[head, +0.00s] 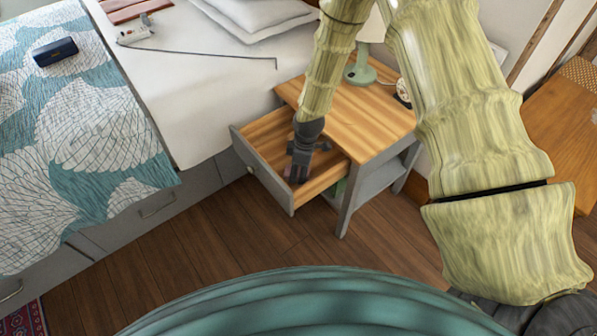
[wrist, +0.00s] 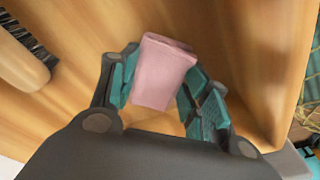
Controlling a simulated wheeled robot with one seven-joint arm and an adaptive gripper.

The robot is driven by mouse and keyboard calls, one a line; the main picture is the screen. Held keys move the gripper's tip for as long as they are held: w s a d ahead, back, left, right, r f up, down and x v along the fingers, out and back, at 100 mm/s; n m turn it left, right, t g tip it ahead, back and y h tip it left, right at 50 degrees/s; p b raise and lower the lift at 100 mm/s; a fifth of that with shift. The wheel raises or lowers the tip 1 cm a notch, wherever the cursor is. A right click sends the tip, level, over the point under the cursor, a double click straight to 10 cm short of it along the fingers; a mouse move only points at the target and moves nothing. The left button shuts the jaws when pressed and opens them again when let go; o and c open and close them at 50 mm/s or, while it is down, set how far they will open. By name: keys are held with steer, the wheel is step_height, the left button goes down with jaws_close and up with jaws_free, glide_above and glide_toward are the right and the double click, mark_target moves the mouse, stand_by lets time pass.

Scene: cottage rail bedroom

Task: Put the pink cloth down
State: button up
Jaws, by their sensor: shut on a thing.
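The pink cloth (wrist: 160,75) is a folded pale pink block in the wrist view. My gripper (wrist: 161,92) is shut on it, with one teal-padded finger on each side. In the head view my gripper (head: 299,168) reaches down inside the open drawer (head: 262,137) of the nightstand (head: 352,108). The cloth is mostly hidden by my gripper there. The drawer's wooden floor is behind the cloth in the wrist view. I cannot tell whether the cloth touches it.
A brush (wrist: 22,60) with dark bristles lies at the upper left in the wrist view. A green lamp (head: 361,70) and a small clock (head: 403,92) stand on the nightstand. The bed (head: 180,85) is at left, with a dark blue case (head: 55,52) on it.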

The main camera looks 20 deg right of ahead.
steer(key=shift+f, duration=0.3)
steer(key=shift+f, duration=0.15)
steer(key=o, duration=1)
steer(key=shift+o, duration=0.2)
step_height(320, 180, up, 12)
steer(key=d+p, duration=0.1)
steer(key=shift+s+d, duration=0.15)
steer(key=shift+s, duration=0.15)
